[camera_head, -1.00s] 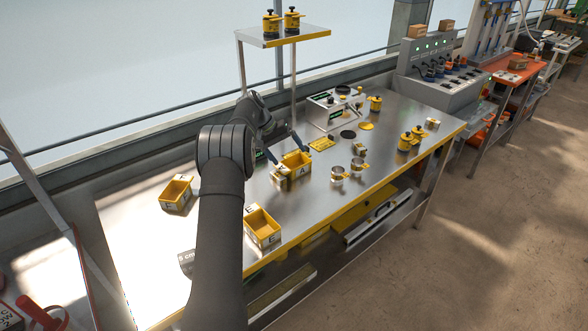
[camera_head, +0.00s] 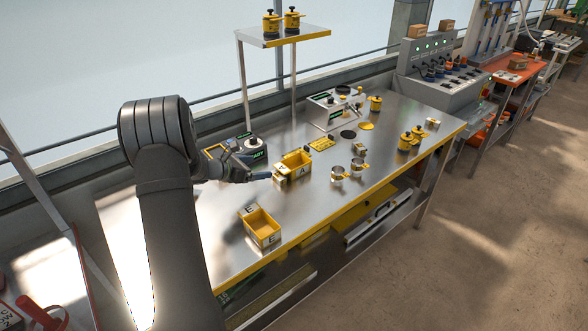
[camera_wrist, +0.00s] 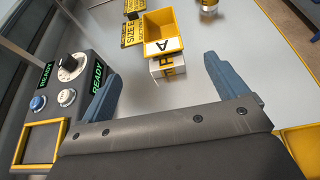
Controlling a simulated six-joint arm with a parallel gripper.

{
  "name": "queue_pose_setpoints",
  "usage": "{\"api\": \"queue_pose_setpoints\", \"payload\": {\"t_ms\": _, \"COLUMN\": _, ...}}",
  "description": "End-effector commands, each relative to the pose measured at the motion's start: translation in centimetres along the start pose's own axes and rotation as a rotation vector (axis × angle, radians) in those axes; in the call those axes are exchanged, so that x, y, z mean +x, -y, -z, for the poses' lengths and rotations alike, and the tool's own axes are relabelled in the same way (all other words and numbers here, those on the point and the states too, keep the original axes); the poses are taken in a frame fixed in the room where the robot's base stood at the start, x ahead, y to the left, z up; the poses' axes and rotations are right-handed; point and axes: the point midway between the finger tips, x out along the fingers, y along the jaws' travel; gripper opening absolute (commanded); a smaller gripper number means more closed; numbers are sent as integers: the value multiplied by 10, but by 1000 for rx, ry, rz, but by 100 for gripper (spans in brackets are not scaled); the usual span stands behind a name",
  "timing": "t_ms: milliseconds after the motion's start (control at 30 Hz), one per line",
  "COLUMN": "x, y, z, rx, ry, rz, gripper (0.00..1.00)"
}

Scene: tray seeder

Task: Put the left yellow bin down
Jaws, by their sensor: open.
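A yellow bin marked A (camera_head: 302,157) stands upright on the metal bench, with a small white lettered block at its front left. In the wrist view the yellow bin (camera_wrist: 178,44) is beyond my fingertips, and the block lies between it and the gap. My gripper (camera_head: 260,168) is open and empty, just left of this bin. In the wrist view its two blue fingers (camera_wrist: 163,72) are spread wide. Another yellow bin, marked E (camera_head: 263,240), stands nearer the front edge. A third bin at the left is hidden behind my arm.
A dark device with a dial and READY displays (camera_wrist: 70,68) stands left of my gripper, with a yellow-edged frame (camera_wrist: 24,150). Two metal cups (camera_head: 338,173) stand right of bin A. Yellow-topped pots (camera_head: 405,142) stand farther right. A raised shelf (camera_head: 285,38) stands behind.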

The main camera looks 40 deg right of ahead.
Motion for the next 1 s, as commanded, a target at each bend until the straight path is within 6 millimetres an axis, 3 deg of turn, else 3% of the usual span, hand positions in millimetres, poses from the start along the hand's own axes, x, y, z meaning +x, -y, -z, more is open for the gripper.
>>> {"api": "queue_pose_setpoints", "payload": {"t_ms": 200, "x": 51, "y": 1, "z": 1, "rx": 3, "ry": -1, "rz": 5, "gripper": 91}}
{"api": "queue_pose_setpoints", "payload": {"t_ms": 400, "x": 86, "y": 1, "z": 1, "rx": 4, "ry": -1, "rz": 4, "gripper": 91}}
{"api": "queue_pose_setpoints", "payload": {"t_ms": 667, "x": 105, "y": 1, "z": 2, "rx": 5, "ry": -1, "rz": 4, "gripper": 91}}
{"api": "queue_pose_setpoints", "payload": {"t_ms": 1000, "x": 148, "y": 1, "z": 6, "rx": 5, "ry": -1, "rz": 2, "gripper": 91}}
